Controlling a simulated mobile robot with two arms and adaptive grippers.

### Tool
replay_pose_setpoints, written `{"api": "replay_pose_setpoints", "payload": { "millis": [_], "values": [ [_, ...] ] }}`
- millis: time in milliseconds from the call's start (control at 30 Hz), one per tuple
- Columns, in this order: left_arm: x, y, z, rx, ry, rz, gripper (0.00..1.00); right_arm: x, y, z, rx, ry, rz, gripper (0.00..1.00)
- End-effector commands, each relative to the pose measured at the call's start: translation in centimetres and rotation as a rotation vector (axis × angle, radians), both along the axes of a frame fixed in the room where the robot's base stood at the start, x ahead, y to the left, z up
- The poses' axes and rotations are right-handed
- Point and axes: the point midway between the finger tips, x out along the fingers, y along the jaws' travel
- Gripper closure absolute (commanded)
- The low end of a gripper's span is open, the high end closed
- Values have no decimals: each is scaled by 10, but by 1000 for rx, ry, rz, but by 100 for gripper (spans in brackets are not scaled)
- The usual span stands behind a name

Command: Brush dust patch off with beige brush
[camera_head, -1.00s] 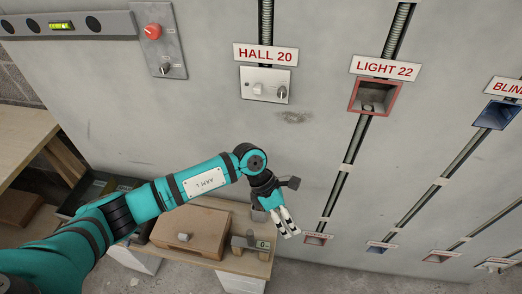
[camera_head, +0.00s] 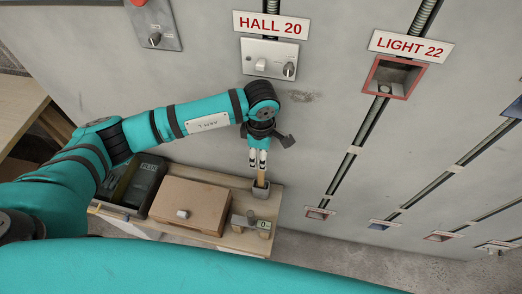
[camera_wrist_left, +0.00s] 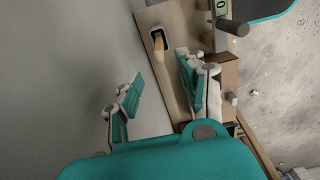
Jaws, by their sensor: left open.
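The dust patch (camera_head: 302,96) is a dark grey smudge on the wall, just right of and below the HALL 20 switch plate. The beige brush (camera_head: 261,178) stands upright in a small grey holder (camera_head: 261,191) at the right end of the bench; its lower part is hidden in the holder. My left gripper (camera_head: 258,162) points down just above the brush, open and empty. In the left wrist view the brush (camera_wrist_left: 158,45) in its holder lies beyond the spread fingers of my left gripper (camera_wrist_left: 156,88). My right gripper is not in view.
The bench (camera_head: 205,237) along the wall holds a wooden box (camera_head: 190,205), a dark PLUG case (camera_head: 143,185) and a counter marked 0 (camera_head: 250,225). The red-framed LIGHT 22 recess (camera_head: 393,76) and conduits are on the wall to the right.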

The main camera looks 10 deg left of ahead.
Motion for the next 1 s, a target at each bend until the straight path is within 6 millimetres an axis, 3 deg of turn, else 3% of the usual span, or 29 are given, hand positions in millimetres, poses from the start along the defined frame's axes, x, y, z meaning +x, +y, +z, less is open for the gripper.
{"api": "replay_pose_setpoints", "payload": {
  "millis": [533,1000],
  "values": [
    [0,0,-68,-1,-1,1,60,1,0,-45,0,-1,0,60],
    [0,0,-76,-2,0,2,60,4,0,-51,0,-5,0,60]
  ]
}}
